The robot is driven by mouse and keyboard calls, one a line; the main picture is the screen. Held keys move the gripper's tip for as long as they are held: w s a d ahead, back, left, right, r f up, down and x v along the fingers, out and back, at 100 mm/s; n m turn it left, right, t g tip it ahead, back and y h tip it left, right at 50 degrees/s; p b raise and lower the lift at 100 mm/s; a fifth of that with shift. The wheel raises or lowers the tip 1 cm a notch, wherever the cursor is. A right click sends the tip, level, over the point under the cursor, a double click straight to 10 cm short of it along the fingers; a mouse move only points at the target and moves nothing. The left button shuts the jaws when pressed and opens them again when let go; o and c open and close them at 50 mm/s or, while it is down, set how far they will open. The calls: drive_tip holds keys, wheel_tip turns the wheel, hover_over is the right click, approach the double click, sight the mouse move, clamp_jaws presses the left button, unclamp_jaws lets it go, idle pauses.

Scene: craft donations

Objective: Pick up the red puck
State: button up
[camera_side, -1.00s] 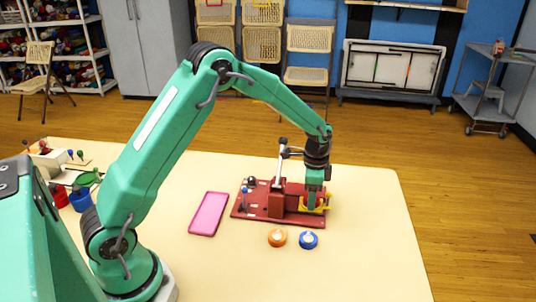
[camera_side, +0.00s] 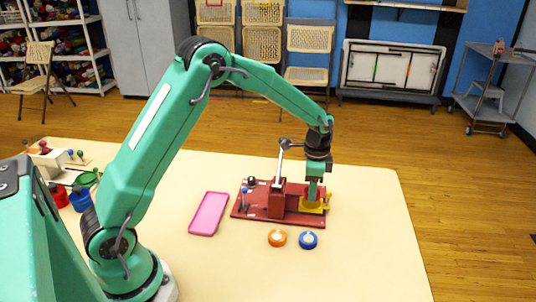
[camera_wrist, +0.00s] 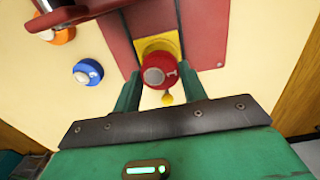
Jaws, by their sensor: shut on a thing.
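The red puck (camera_wrist: 158,71) shows in the wrist view with a pale round spot and a white mark on its top. My gripper (camera_wrist: 160,82) has its two green fingers shut on the puck's sides. Behind the puck is a yellow holder (camera_wrist: 158,44) on a red base plate. In the side view my gripper (camera_side: 314,196) points down at the yellow holder (camera_side: 316,208) at the right end of the red plate (camera_side: 250,209). The puck is not clear in the side view, so I cannot tell how far above the holder it is.
A dark red block with a lever (camera_side: 277,199) stands on the plate beside my gripper. An orange puck (camera_side: 277,238) and a blue puck (camera_side: 308,240) lie in front of the plate. A pink tray (camera_side: 208,214) lies to the left. The table's right part is clear.

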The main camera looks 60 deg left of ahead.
drive_tip(key=shift+r, duration=2.45)
